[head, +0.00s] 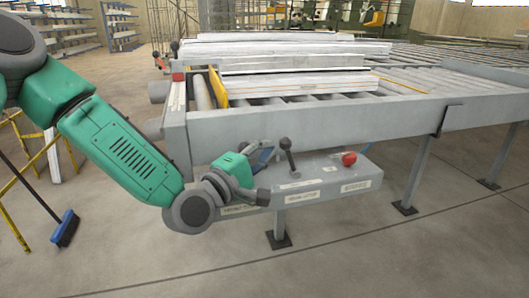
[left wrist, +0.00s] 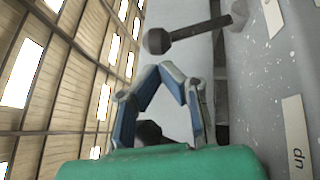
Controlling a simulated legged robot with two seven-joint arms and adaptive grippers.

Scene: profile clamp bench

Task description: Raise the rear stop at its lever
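My left gripper (head: 266,154) reaches over the left end of the grey control box (head: 325,174). In the left wrist view, the blue-padded fingers of my left gripper (left wrist: 172,72) lean inward and their tips almost meet. A dark round knob (left wrist: 150,132) shows between the fingers near the green palm; its shaft is hidden, and contact is hard to see. A second lever (head: 289,158) with a dark ball stands upright beside the gripper; it also shows ahead of the fingers in the left wrist view (left wrist: 200,28). The labels are too small to tell which lever is the rear stop's. My right gripper is out of view.
A red knob (head: 349,159) sits further right on the box. The grey roller conveyor frame (head: 320,123) runs just above and behind it, bearing long pale profiles (head: 290,84). A blue broom (head: 65,228) stands at the left. The floor in front is clear.

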